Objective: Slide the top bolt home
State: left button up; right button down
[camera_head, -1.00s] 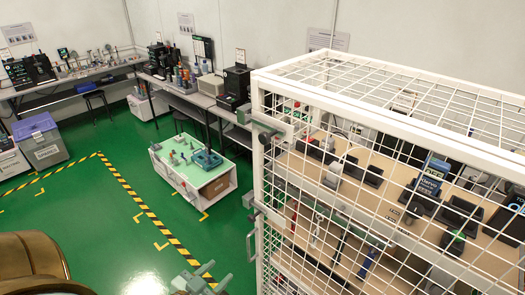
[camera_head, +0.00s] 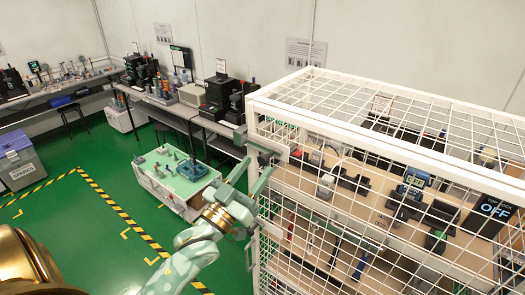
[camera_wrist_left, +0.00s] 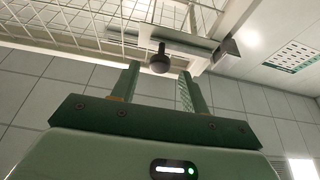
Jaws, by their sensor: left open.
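The top bolt (camera_head: 265,145) is a grey-green bar fitting near the upper left corner of the white mesh cage (camera_head: 385,135). In the left wrist view its metal bar (camera_wrist_left: 178,42) crosses the top, with a dark round knob (camera_wrist_left: 160,60) hanging from it. My left gripper (camera_head: 259,165) is open just below the bolt in the head view. In the left wrist view the knob shows between the open fingertips (camera_wrist_left: 160,76). I cannot tell whether either finger touches it. My right gripper is not in view.
A handle (camera_head: 249,255) is lower on the cage's left edge. A low white cart (camera_head: 175,180) stands behind my left arm, with benches along the wall. Green floor (camera_head: 75,235) lies open at left.

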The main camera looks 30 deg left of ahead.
aim_at(262, 162)
pick_arm(q)
jog(key=x, duration=0.3)
jog(key=shift+d+p, duration=0.1)
jog(key=shift+p, duration=0.25)
jog(key=shift+w+r, duration=0.15)
jog(key=shift+w, duration=0.4)
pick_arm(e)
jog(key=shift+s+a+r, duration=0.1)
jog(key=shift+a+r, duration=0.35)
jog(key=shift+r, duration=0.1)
